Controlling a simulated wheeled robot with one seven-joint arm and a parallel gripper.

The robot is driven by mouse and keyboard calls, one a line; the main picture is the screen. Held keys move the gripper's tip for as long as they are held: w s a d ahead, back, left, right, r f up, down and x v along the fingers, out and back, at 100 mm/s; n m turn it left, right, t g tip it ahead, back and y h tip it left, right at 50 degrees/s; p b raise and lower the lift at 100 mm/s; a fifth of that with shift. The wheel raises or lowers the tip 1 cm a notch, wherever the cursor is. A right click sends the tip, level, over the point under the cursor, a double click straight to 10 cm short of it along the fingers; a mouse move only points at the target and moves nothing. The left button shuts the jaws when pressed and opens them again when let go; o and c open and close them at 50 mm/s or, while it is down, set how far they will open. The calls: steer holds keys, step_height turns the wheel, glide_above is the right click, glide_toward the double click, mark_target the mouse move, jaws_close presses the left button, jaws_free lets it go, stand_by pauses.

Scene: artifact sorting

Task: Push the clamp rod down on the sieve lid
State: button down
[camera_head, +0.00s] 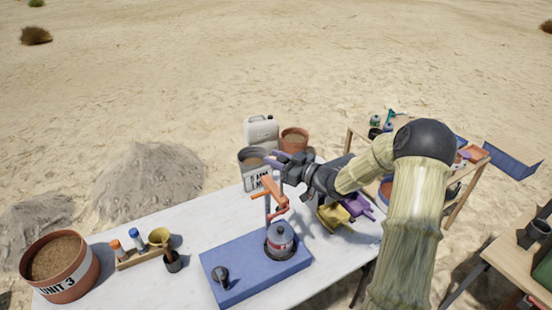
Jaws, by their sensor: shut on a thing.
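The sieve (280,242) is a short grey cylinder with a reddish band and a dark lid, standing on the blue base (235,275). The orange clamp (271,191) is on a metal post (267,208) behind it, and its lower orange end hangs above the lid. My gripper (283,170) reaches in from the right and is shut at the top of the clamp rod, high above the sieve. The exact contact between jaws and rod is small and partly hidden. I cannot tell how far the rod stands from the lid.
A grey bucket (254,178), a white jerrycan (261,133) and a terracotta pot (294,140) are close behind my gripper. Yellow and purple scoops (335,216) lie right of the sieve. A black knob (220,274) rises from the blue base.

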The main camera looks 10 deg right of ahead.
step_height(320, 180, down, 10)
steer(key=b, duration=0.7)
steer(key=c, duration=1.1)
jaws_free()
steer(key=shift+d, duration=0.1)
steer(key=shift+o, duration=0.2)
steer(key=shift+s, duration=0.1)
steer(key=b+v, duration=0.4)
steer(key=v, duration=1.3)
steer(key=shift+b, duration=0.35)
steer(key=shift+d+r, duration=0.1)
